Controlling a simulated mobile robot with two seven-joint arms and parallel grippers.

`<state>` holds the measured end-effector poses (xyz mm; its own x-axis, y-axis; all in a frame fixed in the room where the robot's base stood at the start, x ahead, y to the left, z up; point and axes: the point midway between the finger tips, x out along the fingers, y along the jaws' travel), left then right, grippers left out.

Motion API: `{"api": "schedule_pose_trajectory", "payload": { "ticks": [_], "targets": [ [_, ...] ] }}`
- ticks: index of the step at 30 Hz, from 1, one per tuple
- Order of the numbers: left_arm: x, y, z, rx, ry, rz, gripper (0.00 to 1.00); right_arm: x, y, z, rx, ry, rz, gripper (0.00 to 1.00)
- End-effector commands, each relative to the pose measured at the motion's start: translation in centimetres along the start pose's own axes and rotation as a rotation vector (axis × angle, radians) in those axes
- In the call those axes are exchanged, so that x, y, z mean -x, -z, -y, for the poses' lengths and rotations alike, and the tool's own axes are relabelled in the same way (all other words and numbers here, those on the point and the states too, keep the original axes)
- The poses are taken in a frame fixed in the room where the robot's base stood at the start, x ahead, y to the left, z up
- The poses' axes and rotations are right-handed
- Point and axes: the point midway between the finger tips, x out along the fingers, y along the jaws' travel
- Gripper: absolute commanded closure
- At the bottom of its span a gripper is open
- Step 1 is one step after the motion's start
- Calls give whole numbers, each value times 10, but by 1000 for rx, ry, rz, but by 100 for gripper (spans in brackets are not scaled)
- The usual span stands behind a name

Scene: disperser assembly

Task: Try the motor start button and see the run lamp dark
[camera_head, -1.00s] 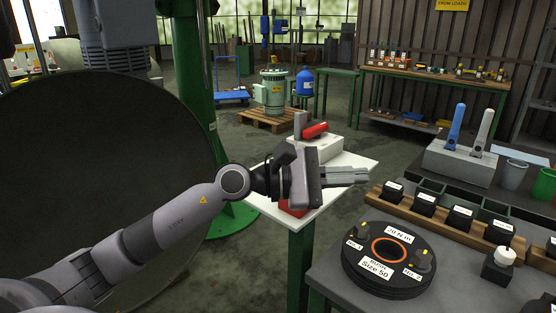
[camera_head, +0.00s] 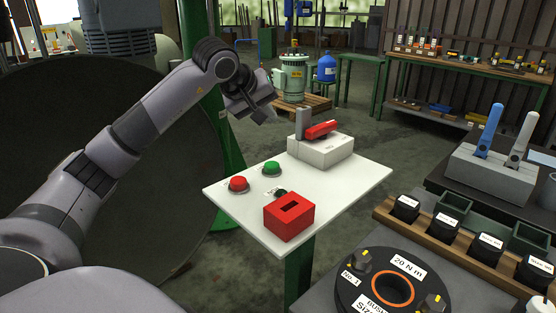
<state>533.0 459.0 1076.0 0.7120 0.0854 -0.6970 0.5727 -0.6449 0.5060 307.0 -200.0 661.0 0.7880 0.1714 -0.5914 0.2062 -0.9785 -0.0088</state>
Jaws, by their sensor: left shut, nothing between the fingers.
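A white-topped stand (camera_head: 345,190) carries a green button (camera_head: 271,168) and a red button (camera_head: 238,184). A small dark green, unlit round lamp (camera_head: 281,192) sits behind a red box with a slot in its top (camera_head: 289,216), which partly hides it. A small label beside the lamp is too small to read. My left gripper (camera_head: 264,116) is shut and empty. It is raised beyond the far edge of the stand, apart from the buttons. My right gripper is not in view.
A grey box with a red lever (camera_head: 320,149) stands at the stand's back.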

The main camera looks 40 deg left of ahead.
Motion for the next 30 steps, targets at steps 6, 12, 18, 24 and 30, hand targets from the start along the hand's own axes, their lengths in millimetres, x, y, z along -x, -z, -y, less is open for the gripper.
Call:
{"api": "schedule_pose_trajectory", "payload": {
  "ticks": [6, 12, 18, 24, 30],
  "targets": [
    [0, 0, 0, 0, 1, 0, 100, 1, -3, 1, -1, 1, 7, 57],
    [-2, -2, 1, 0, 0, 1, 100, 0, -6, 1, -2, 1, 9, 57],
    [-10, -8, 7, 0, 0, 2, 100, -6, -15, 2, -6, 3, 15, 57],
    [-26, -20, 18, 0, -1, 2, 100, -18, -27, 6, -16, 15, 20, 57],
    [-43, -32, 31, -1, -2, 2, 100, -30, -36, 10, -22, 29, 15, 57]
  ]
}}
